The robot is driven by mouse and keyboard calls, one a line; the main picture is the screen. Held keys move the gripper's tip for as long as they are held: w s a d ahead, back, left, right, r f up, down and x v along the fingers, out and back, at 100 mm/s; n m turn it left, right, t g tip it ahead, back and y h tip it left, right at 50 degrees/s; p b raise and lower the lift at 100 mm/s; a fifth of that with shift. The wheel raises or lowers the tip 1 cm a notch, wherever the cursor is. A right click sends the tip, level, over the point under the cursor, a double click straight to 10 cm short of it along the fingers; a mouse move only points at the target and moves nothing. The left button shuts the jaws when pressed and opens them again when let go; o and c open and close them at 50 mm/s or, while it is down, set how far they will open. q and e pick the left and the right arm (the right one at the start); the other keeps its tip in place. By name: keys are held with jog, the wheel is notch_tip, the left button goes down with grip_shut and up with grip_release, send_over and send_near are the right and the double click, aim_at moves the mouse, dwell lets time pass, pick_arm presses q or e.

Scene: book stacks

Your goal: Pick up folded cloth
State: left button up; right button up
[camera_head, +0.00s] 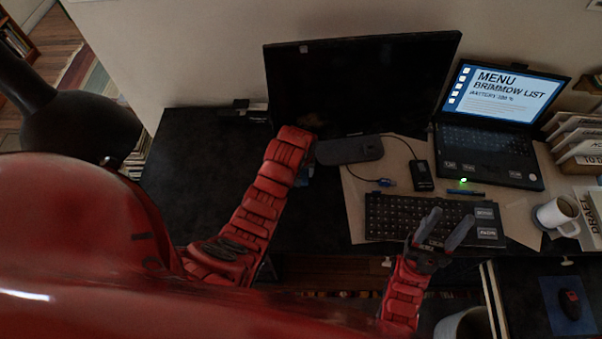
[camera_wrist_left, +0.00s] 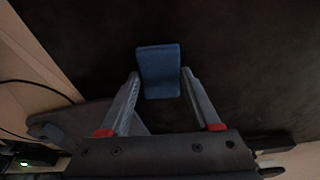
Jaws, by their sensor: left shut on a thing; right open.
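The folded cloth (camera_wrist_left: 158,60) is a small blue folded piece in the left wrist view, above the dark desk top. My left gripper (camera_wrist_left: 160,80) has a finger on each side of it and is shut on its near part. In the head view my left arm reaches to the desk by the monitor stand and hides most of this gripper and the cloth. My right gripper (camera_head: 451,222) is open and empty over the front edge of the keyboard.
A monitor (camera_head: 360,85) stands at the back, with a laptop (camera_head: 495,120) to its right. A keyboard (camera_head: 400,214), a mug (camera_head: 551,214) and a black device (camera_head: 421,176) with a cable are on the right. The desk's left part (camera_head: 195,160) is clear.

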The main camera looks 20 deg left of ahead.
aim_at(301, 174)
pick_arm(q)
jog(key=shift+w+r+b, duration=0.1)
jog(key=shift+r+b, duration=0.45)
jog(key=shift+r, duration=0.3)
notch_tip(301, 174, up, 3)
jog(key=shift+b, duration=0.75)
notch_tip(301, 174, up, 5)
jog(key=p, duration=0.4)
jog(key=shift+r, duration=0.2)
